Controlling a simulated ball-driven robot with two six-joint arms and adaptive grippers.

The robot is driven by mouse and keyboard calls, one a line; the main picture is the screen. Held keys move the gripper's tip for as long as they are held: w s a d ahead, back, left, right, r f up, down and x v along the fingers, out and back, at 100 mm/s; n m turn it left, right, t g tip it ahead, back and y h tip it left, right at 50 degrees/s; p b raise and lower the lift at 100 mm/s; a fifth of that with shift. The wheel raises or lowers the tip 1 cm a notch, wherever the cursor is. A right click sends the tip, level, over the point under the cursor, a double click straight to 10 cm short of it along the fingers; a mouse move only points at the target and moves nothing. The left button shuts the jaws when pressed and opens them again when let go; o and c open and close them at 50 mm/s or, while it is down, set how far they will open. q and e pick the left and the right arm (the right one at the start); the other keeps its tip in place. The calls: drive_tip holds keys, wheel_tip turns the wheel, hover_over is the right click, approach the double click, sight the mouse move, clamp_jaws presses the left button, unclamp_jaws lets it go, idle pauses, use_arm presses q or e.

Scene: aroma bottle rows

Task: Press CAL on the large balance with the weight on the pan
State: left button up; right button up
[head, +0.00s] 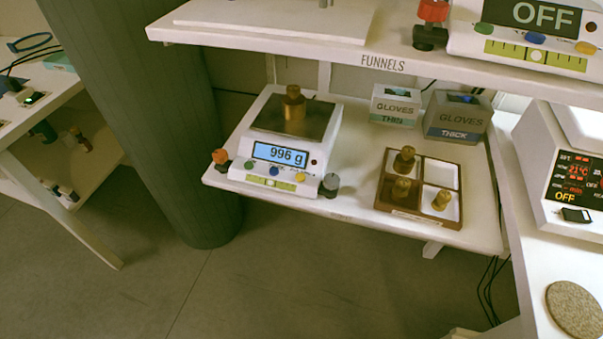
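The large balance (275,172) stands on the lower white shelf, left of centre. Its blue display (279,154) reads 996 g. A brass weight (294,104) stands upright on its dark pan (268,120). On the sloping front are a green button (249,164), a blue button (274,170) and a yellow button (300,177); their lettering is too small to read, so I cannot tell which is CAL. A level strip (271,183) lies below them. Neither of my grippers is in view.
An orange-topped knob (220,157) and a grey knob (330,183) flank the balance front. A brown-and-white tray (443,173) with brass weights and two glove boxes (395,105) (456,117) stand right. The FUNNELS shelf (345,54) overhangs behind; a dark column (150,110) stands left.

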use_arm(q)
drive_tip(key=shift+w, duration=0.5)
